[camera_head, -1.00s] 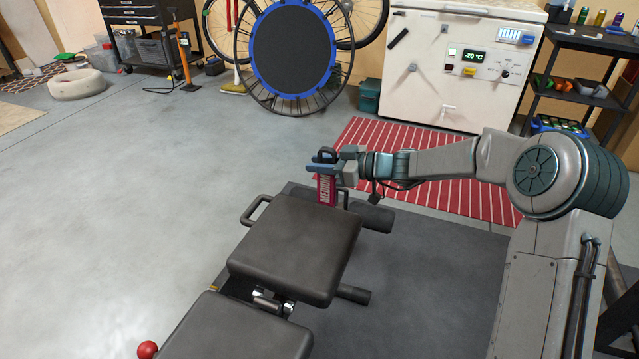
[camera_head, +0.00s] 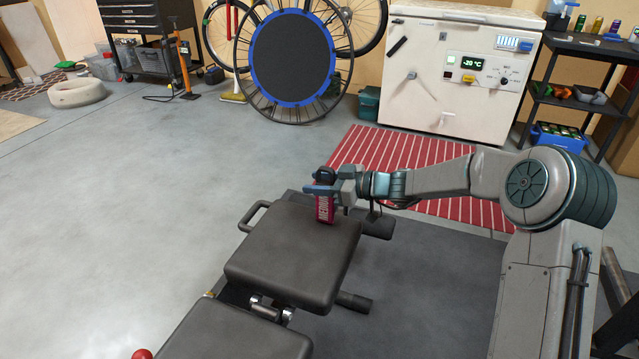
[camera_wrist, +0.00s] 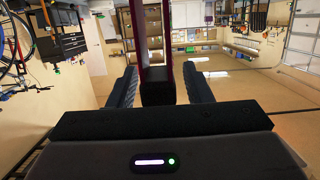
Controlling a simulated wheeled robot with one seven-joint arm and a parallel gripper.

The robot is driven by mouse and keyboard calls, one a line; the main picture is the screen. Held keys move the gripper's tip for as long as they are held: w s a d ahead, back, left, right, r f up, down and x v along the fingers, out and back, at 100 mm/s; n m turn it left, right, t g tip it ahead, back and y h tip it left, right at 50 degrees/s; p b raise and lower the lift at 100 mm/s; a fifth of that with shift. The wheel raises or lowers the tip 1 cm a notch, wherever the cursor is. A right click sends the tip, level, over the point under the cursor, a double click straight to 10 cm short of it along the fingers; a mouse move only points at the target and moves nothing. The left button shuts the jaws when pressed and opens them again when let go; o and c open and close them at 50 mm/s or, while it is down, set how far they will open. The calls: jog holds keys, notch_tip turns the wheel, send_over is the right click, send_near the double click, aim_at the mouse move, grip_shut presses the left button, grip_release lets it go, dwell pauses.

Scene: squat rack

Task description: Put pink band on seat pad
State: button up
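The pink band (camera_head: 323,208) has white lettering and a black top. It stands upright at the far right edge of the dark seat pad (camera_head: 290,258), its lower end at the pad surface; exact contact is unclear. My gripper (camera_head: 322,189) is around the band, low over that edge. In the wrist view the band (camera_wrist: 169,35) and its black block (camera_wrist: 157,92) are between my two fingers (camera_wrist: 160,85).
A second dark pad (camera_head: 235,332) lies nearer, with a red ball (camera_head: 142,354) beside it. A bench handle (camera_head: 252,215) and foam rollers (camera_head: 375,228) flank the seat pad. A red striped rug (camera_head: 400,160) and white freezer (camera_head: 455,75) are behind.

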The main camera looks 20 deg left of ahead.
jog(key=shift+r, duration=0.1)
jog(key=shift+r+p, duration=0.15)
jog(key=shift+p, duration=0.25)
jog(key=p+v, duration=0.2)
jog(key=v, duration=1)
jog(key=s+d+f+m+g+h, duration=0.1)
jog(key=s+d+m+h, duration=0.25)
jog(key=s, duration=0.35)
jog(key=s+d+f+m+g+h, duration=0.1)
jog(key=s+d+m+h, duration=0.1)
jog(key=s+h, duration=0.3)
jog(key=s+d+r+m+t+h, duration=0.1)
jog(key=s+d+m+h, duration=0.6)
jog(key=s+d+m, duration=0.4)
jog(key=s+d, duration=0.5)
jog(key=d, duration=0.2)
jog(key=shift+s+r+t, duration=0.25)
jog(key=shift+r+t, duration=0.05)
jog(key=shift+t, duration=0.1)
jog(key=shift+m, duration=0.25)
